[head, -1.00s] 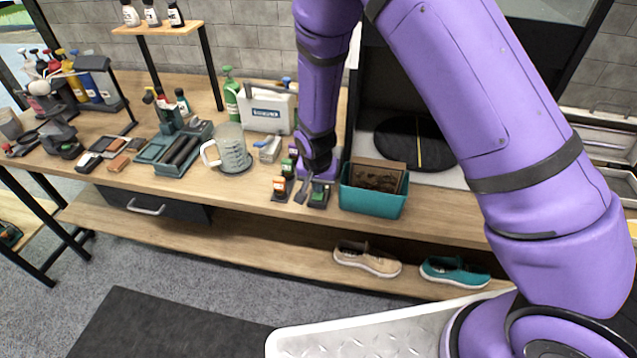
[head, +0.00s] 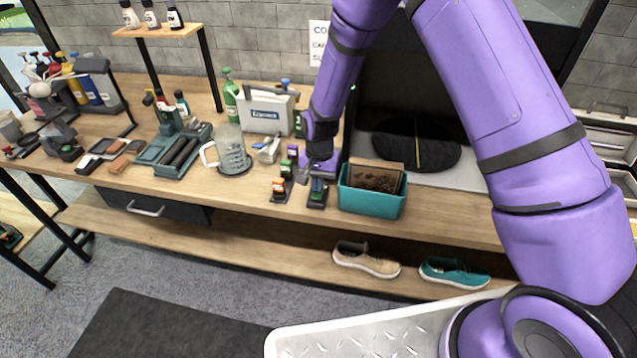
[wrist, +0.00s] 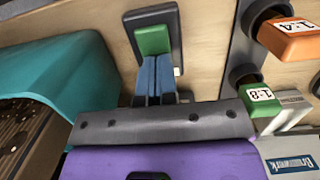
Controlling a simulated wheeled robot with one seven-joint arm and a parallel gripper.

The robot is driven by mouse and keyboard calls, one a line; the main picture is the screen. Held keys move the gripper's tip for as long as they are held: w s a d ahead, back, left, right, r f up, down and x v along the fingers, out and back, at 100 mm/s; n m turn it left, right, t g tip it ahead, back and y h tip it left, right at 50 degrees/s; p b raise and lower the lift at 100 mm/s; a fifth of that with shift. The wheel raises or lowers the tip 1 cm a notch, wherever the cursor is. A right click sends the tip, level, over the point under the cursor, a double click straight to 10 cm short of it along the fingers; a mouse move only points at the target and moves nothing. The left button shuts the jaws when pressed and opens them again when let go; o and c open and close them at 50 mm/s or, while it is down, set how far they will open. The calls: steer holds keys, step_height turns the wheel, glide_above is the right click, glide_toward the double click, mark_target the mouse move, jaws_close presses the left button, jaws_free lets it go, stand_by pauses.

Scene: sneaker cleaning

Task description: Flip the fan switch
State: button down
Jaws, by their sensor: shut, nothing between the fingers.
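The fan switch (head: 316,198) is a small dark grey box with a green rocker, near the table's front edge, left of the teal bin. In the wrist view the switch (wrist: 153,38) sits at top centre, its green rocker facing me. My gripper (wrist: 155,60) is shut and empty, its two blue fingers side by side. Their tips lie at the lower edge of the green rocker; I cannot tell whether they touch it. The fingers cover the lower part of the switch. In the head view my gripper (head: 318,180) is just behind and above the switch.
The teal bin (head: 371,202) holding a brown block stands close right of the switch. A dark holder (head: 281,191) with orange- and green-capped pieces is close left. A measuring jug (head: 231,152) stands further left. Two shoes lie on the lower shelf.

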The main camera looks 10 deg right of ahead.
steer(key=shift+s+d+f, duration=0.1)
steer(key=shift+s+f, duration=0.2)
steer(key=shift+f, duration=0.15)
steer(key=shift+s+a, duration=0.35)
steer(key=shift+s, duration=0.2)
steer(key=d+r+t, duration=0.1)
steer(key=d+r, duration=0.2)
steer(key=r, duration=1)
steer(key=d+r+t, duration=0.1)
steer(key=d+r, duration=0.3)
steer(key=r, duration=1)
steer(key=s+d+r+n+t, duration=0.1)
steer(key=s+d+r+n, duration=0.1)
steer(key=s+d+r, duration=0.6)
steer(key=s+d+r+n+t, duration=0.1)
steer(key=s+r, duration=0.3)
steer(key=s, duration=0.6)
steer(key=s+d+r+n+t, duration=0.1)
steer(key=s+d+r, duration=0.3)
steer(key=s, duration=0.6)
steer(key=shift+d+t+h, duration=0.15)
steer(key=shift+t+h, duration=0.15)
steer(key=shift+t, duration=0.4)
